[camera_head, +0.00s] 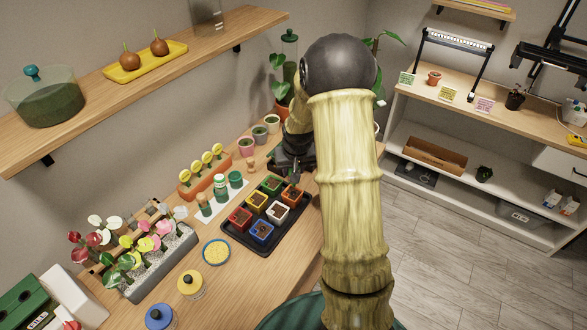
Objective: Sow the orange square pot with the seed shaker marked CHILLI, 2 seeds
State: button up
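The orange square pot (291,195) stands at the right edge of a black tray (268,249), filled with dark soil. My gripper (288,169) is behind the pots, just beyond the tray's far end. Its fingers are dark and partly hidden by my arm; I cannot tell whether they hold anything.
Green, yellow, white, red and blue square pots share the tray. Round pots (260,135) stand behind. An orange planter with yellow flowers (205,181) and a grey flower trough (160,268) line the left. A wall shelf (215,42) overhangs the bench. Bare bench lies at front right.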

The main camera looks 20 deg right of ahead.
jog(key=shift+f+b, duration=0.75)
jog(key=shift+f, duration=0.7)
jog(key=shift+s+f+b, duration=0.1)
jog(key=shift+f+b, duration=0.3)
jog(key=shift+f, duration=0.2)
dwell(1.4)
jog(key=shift+r, duration=0.1)
jog(key=shift+r+p, duration=2.6)
jog(key=shift+r, duration=0.95)
